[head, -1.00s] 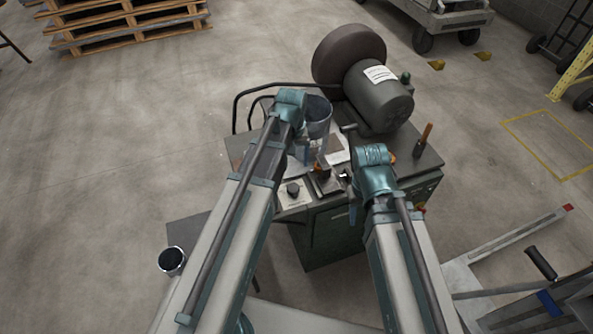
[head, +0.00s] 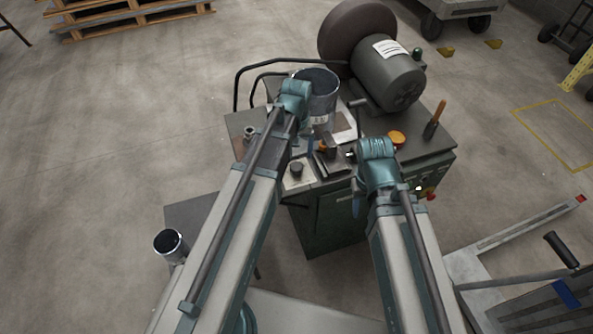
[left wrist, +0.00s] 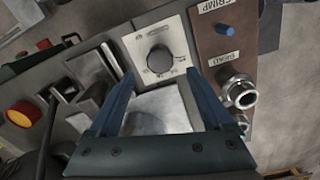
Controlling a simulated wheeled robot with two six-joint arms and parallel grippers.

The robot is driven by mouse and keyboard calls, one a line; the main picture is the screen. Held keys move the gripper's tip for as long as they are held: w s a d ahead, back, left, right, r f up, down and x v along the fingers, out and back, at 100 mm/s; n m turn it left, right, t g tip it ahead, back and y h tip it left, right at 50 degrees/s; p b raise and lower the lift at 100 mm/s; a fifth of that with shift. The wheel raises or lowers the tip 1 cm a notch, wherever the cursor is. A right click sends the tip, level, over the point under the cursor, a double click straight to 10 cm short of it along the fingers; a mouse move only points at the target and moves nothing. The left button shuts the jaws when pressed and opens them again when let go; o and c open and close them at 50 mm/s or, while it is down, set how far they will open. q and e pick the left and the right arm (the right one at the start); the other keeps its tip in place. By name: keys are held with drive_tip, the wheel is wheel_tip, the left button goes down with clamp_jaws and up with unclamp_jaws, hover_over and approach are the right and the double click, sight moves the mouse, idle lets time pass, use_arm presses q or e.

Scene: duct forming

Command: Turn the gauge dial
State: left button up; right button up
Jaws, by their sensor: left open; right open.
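The gauge dial (head: 297,168) is a round black knob on a pale square plate at the machine's front left. In the left wrist view the dial (left wrist: 159,58) has marks printed around it. My left gripper (left wrist: 160,74) is open, with its two blue fingers apart and nothing between them. The dial shows just beyond the fingertips, between their lines, with no contact seen. In the head view my left gripper (head: 311,143) is partly hidden by its arm, above and right of the dial. My right gripper (head: 356,184) is partly hidden at the machine's front right.
A motor (head: 388,72) with a large dark wheel stands at the back of the machine top (head: 437,140). A red button (left wrist: 22,114) and metal fittings (left wrist: 238,92) flank the dial plate. Open floor lies left.

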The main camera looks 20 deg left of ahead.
sight(296, 166)
use_arm(q)
wheel_tip(296, 166, down, 6)
drive_tip(key=b, duration=0.5)
drive_tip(key=shift+f, duration=0.1)
clamp_jaws()
